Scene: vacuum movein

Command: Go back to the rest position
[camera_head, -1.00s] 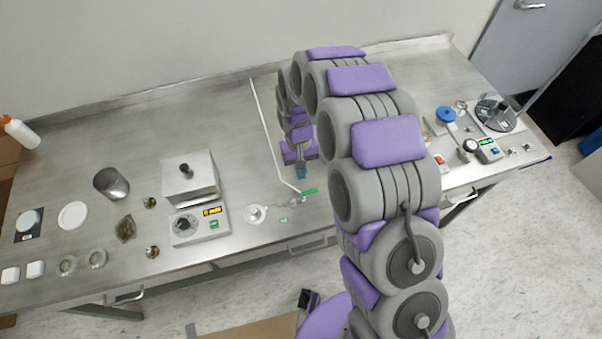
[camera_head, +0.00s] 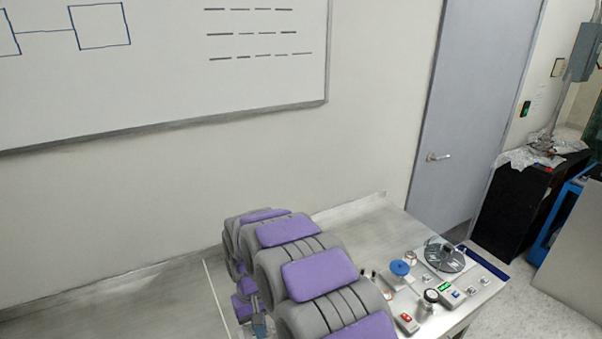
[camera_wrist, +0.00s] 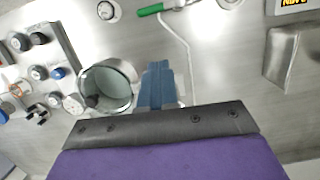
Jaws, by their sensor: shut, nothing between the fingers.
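My gripper (camera_wrist: 157,82) shows in the wrist view as blue fingers close together, shut and empty, above the steel table. A round open metal vessel (camera_wrist: 107,84) lies just left of the fingers in the wrist view.
A green-handled valve (camera_wrist: 150,9) and thin tube lie beyond the fingers. Several small fittings crowd the wrist view's left. In the head view, a blue-topped part (camera_head: 400,268), a round metal device (camera_head: 444,257) and small instruments stand at the table's right end.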

